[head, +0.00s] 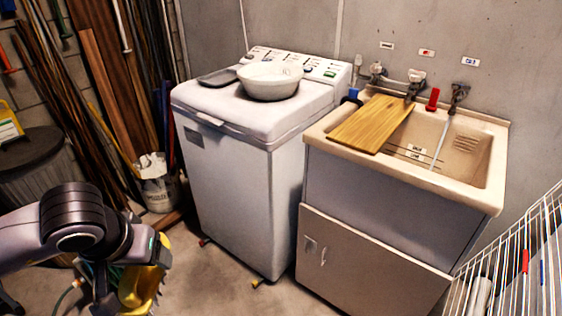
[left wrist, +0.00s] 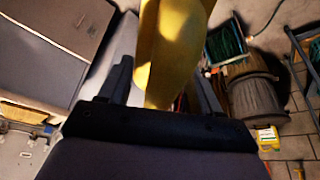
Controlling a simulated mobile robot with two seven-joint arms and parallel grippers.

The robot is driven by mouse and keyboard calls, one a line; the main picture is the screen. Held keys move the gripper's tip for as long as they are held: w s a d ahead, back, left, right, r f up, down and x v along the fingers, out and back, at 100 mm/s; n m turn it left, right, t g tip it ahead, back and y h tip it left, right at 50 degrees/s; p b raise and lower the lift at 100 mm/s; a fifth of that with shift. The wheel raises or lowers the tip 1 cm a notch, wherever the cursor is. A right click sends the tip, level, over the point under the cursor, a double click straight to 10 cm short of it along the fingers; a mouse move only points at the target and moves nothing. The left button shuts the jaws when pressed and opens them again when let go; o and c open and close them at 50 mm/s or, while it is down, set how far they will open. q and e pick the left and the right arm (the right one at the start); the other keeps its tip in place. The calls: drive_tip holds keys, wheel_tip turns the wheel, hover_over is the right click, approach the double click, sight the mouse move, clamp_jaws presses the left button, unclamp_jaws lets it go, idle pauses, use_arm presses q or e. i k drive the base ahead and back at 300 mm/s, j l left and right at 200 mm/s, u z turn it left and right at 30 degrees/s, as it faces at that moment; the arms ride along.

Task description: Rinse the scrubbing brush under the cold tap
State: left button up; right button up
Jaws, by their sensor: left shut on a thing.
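My left gripper (head: 133,272) is low at the left of the head view, well away from the sink. It is shut on a yellow thing (head: 143,288), apparently the scrubbing brush. In the left wrist view a broad yellow part (left wrist: 172,50) sits between the fingers; its bristles cannot be made out. The beige sink (head: 485,172) stands at the right. The right-hand tap (head: 458,93) has a blue-marked label (head: 470,62) above it. A thin pale stream (head: 441,140) runs from it into the basin. My right gripper is not in view.
A wooden board (head: 370,124) covers the sink's left part. A white washing machine (head: 235,150), with a bowl (head: 270,82) on top, stands left of the sink. A white wire rack (head: 515,265) is at the lower right. A bucket (head: 157,190) stands by leaning planks.

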sight(460, 87)
drive_tip(key=z, duration=3)
drive_tip(key=j, duration=0.65)
drive_tip(key=k+j, duration=0.15)
drive_tip(key=j, duration=1.2)
drive_tip(key=i+j, duration=0.35)
